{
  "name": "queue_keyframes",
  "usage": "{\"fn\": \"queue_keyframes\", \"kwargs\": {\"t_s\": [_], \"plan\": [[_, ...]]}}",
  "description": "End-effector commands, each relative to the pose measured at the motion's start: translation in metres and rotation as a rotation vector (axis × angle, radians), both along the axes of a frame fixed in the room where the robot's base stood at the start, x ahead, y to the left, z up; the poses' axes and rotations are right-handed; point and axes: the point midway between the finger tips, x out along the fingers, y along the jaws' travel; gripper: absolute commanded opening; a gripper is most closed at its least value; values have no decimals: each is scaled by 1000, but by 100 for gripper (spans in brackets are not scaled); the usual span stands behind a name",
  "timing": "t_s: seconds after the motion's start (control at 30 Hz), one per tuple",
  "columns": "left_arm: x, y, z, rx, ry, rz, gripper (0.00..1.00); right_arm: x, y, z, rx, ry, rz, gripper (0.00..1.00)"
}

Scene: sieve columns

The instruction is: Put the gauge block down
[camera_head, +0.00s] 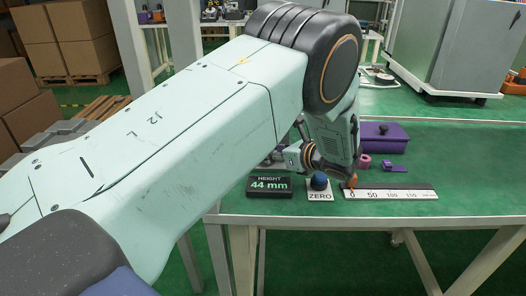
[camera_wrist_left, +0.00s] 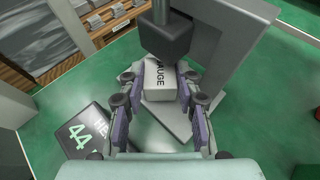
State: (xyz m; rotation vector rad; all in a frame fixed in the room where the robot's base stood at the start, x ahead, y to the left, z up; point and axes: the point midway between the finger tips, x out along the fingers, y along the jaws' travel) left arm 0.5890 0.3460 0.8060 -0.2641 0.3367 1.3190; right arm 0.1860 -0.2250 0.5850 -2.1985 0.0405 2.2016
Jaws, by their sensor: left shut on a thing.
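The gauge block (camera_wrist_left: 158,82) is a white block marked "GAUGE". In the left wrist view it sits between the fingers of my left gripper (camera_wrist_left: 157,92), which is shut on it. A dark square head (camera_wrist_left: 165,37) on a rod is just above the block's far end; I cannot tell if they touch. A grey base plate (camera_wrist_left: 160,122) lies below; I cannot tell if the block rests on it. In the head view my left gripper (camera_head: 298,157) is partly hidden by my arm, and the block cannot be made out. My right gripper is not in view.
A display (camera_head: 269,186) reading "HEIGHT 44 mm", a blue ZERO knob (camera_head: 319,181) and a scale (camera_head: 395,194) line the front edge of the green table. A purple box (camera_head: 385,137) and pink ring (camera_head: 364,161) stand behind. The table's right side is clear.

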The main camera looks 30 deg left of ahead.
Motion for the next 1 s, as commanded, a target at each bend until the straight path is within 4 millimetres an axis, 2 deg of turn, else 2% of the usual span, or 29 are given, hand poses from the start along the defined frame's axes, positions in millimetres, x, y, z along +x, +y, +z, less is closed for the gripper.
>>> {"fn": "queue_keyframes", "kwargs": {"t_s": [0.27, 0.47, 0.87, 0.9, 1.0], "plan": [[4, 5, 0, -1, -3, -1, 1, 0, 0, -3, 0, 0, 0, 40], [5, 7, -12, 0, -1, -1, 1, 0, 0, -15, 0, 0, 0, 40], [6, 8, -14, 0, 0, -1, 1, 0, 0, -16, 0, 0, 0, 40], [6, 8, -15, 0, 0, -1, 34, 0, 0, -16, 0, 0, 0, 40], [6, 9, -14, 0, 0, -1, 42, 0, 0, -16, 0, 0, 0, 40]]}}
